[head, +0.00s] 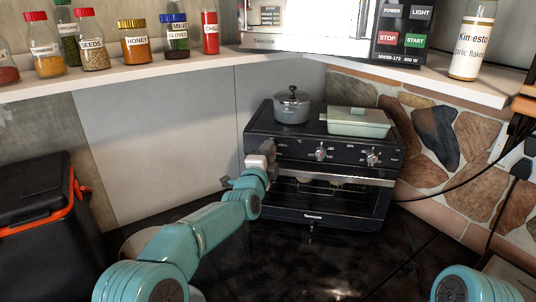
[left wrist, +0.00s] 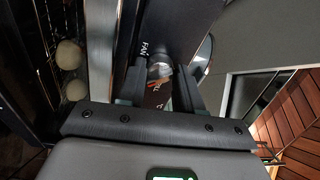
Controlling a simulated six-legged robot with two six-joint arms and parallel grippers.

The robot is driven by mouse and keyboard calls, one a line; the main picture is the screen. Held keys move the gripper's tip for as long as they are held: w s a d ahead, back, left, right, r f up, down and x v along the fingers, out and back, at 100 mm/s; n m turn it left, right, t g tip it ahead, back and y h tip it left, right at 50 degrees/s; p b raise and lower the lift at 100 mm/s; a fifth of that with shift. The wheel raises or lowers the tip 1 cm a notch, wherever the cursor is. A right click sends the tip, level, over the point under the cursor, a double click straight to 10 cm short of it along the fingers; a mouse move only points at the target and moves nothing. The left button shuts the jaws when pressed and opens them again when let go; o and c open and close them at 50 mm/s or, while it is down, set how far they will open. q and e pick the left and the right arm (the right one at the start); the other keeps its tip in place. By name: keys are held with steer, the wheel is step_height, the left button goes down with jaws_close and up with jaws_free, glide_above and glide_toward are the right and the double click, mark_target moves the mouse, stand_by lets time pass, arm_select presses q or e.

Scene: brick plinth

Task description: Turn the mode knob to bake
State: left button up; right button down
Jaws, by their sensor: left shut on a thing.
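A black toaster oven (head: 318,205) stands on the dark counter, with a row of knobs along its upper front panel. My left gripper (head: 262,160) is at the left end of that panel and covers the left knob in the head view. In the left wrist view my left gripper (left wrist: 160,82) has a finger on each side of the mode knob (left wrist: 160,70) and is shut on it. The label FAN and part of another label show beside the knob. The knob's pointer direction cannot be made out. My right gripper is out of view.
A grey pot (head: 292,106) and a pale green lidded dish (head: 357,122) stand on the oven. A shelf (head: 150,72) above carries spice jars and a microwave (head: 402,32). A black box with an orange edge (head: 38,205) stands at left. Cables (head: 462,180) hang at right.

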arm_select(q)
steer(key=shift+d+f, duration=0.1)
steer(key=shift+d, duration=0.05)
stand_by(0.4)
steer(key=o, duration=1)
steer(key=shift+s, duration=0.2)
steer(key=shift+r+b+v, duration=0.2)
steer(key=shift+b+v, duration=3.2)
steer(key=shift+v, duration=4.8)
